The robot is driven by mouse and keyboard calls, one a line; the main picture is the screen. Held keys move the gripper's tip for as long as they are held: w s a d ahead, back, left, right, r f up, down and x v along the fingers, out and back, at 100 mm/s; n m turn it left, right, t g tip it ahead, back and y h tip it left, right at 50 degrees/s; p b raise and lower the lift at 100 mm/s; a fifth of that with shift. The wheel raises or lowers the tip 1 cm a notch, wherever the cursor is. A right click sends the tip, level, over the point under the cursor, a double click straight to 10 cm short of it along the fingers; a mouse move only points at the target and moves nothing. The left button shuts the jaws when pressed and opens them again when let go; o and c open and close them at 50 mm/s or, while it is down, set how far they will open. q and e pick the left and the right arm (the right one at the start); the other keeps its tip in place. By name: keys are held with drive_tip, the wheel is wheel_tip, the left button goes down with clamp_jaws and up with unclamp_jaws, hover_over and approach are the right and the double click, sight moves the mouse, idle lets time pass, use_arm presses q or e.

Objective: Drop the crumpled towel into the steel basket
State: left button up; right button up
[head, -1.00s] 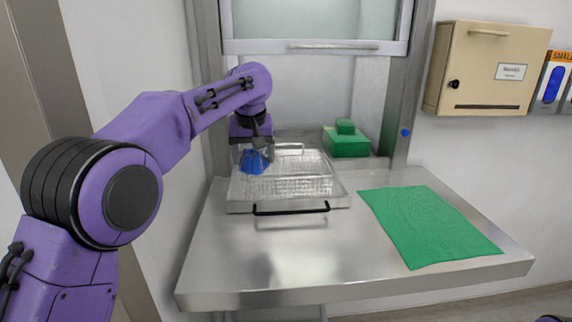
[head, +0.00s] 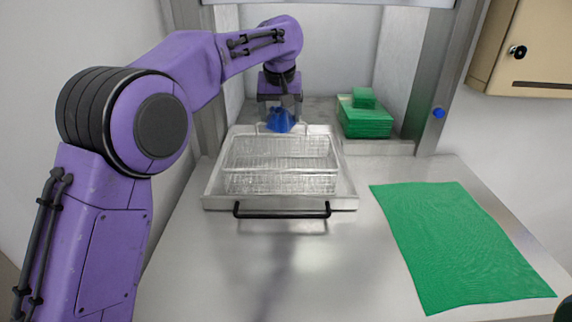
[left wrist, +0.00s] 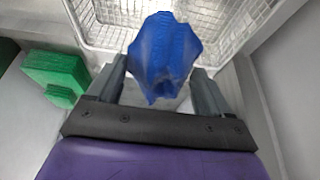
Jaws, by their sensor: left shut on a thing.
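The crumpled blue towel (head: 280,121) hangs in my left gripper (head: 281,106), which is shut on it. The towel also shows large in the left wrist view (left wrist: 165,55), between the two fingers of my left gripper (left wrist: 163,85). The steel basket (head: 280,183) is a wire-mesh basket on a metal tray with a black front handle. In the head view the towel is at the basket's far edge. In the left wrist view the basket's mesh (left wrist: 230,20) lies beyond the towel. The exact height of the towel above the basket cannot be told.
A stack of folded green cloths (head: 364,116) stands at the back, right of the basket. A green cloth (head: 455,240) lies flat on the right of the steel counter (head: 300,285). Walls and a post (head: 445,80) flank the hatch. The counter's front middle is clear.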

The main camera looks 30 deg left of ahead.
use_arm(q)
drive_tip(key=f, duration=0.1)
drive_tip(key=s+a+f, duration=0.1)
drive_tip(key=f, duration=0.2)
drive_tip(key=shift+s+a, duration=0.15)
drive_tip(key=shift+a, duration=0.25)
drive_tip(key=shift+w+d+f, duration=0.1)
drive_tip(key=shift+w+d, duration=0.1)
drive_tip(key=shift+w, duration=0.05)
drive_tip(key=o, duration=1)
drive_tip(key=shift+d, duration=0.1)
drive_tip(key=shift+s, duration=0.15)
drive_tip(key=b+v, duration=0.1)
drive_tip(key=v, duration=0.9)
drive_tip(key=shift+r, duration=0.35)
